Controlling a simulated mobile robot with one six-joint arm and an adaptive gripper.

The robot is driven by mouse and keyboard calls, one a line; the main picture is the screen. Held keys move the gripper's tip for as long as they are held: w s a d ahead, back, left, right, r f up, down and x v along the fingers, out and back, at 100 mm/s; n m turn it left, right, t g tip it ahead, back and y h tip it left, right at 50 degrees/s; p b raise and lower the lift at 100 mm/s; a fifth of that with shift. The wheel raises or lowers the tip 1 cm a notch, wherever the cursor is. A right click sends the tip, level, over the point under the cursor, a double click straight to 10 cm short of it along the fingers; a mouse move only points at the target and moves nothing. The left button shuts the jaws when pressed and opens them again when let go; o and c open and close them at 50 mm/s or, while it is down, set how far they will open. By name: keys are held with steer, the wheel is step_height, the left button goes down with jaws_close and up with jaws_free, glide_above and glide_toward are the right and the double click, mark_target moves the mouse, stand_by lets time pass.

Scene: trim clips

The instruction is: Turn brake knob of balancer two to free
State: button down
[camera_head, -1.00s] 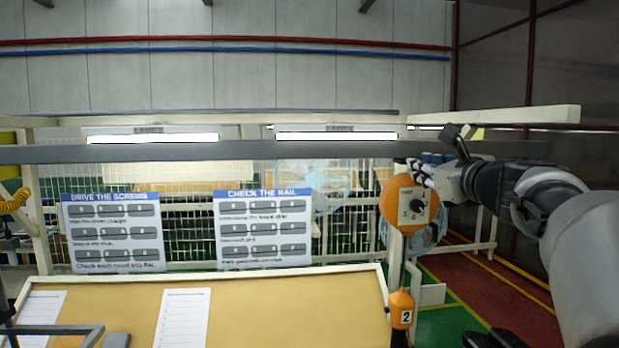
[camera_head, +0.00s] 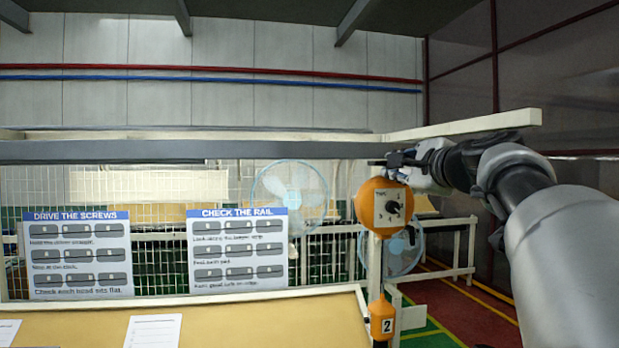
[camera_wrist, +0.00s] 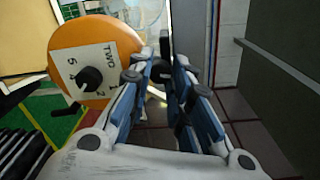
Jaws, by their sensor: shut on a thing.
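Balancer two is an orange round body (camera_head: 367,207) at the right of the head view, with a white dial plate and black dial knob (camera_head: 392,207) on its face. Its lower orange piece carries a tag (camera_head: 388,326) reading 2. The orange body also shows in the wrist view (camera_wrist: 75,45), with plate marked TWO and the black dial knob (camera_wrist: 91,79). My gripper (camera_wrist: 164,72) is just right of the body, its blue-padded fingers closed on a small dark knob-like part (camera_wrist: 163,69). The fingers mostly hide this part, so its setting cannot be read. In the head view my gripper (camera_head: 410,165) is at the body's upper right.
A grey rail (camera_head: 200,151) crosses above the balancer. Two fans (camera_head: 290,197) (camera_head: 405,250) are behind. The red floor (camera_head: 470,305) at right looks clear.

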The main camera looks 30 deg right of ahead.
steer(key=shift+n+b, duration=0.55)
steer(key=shift+n, duration=0.45)
steer(key=c, duration=1.4)
jaws_free()
steer(key=shift+c, duration=0.2)
steer(key=shift+s, duration=0.1)
steer(key=v, duration=0.7)
steer(key=shift+s, duration=0.2)
steer(key=shift+a, duration=0.1)
